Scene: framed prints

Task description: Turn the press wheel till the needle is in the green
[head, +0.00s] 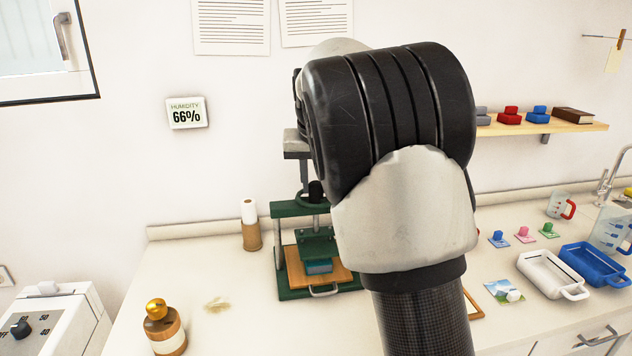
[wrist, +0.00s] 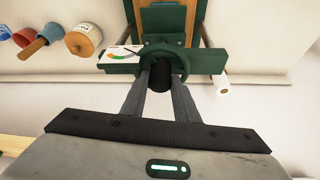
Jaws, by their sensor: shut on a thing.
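The green press (head: 302,208) stands on the counter, partly hidden behind my arm in the head view. Its green wheel (wrist: 184,49) is near the top middle of the wrist view, with a dark upright knob (wrist: 161,74). My gripper (wrist: 160,88) is shut on that knob, one finger on each side. The white gauge (wrist: 120,56) with a coloured arc shows beside the wheel in the wrist view. The needle is too small for me to tell where it points. The gauge is hidden in the head view.
White (head: 541,280) and blue (head: 592,277) trays lie to the right. A shelf (head: 561,128) holds stamps. The counter's front left is mostly clear.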

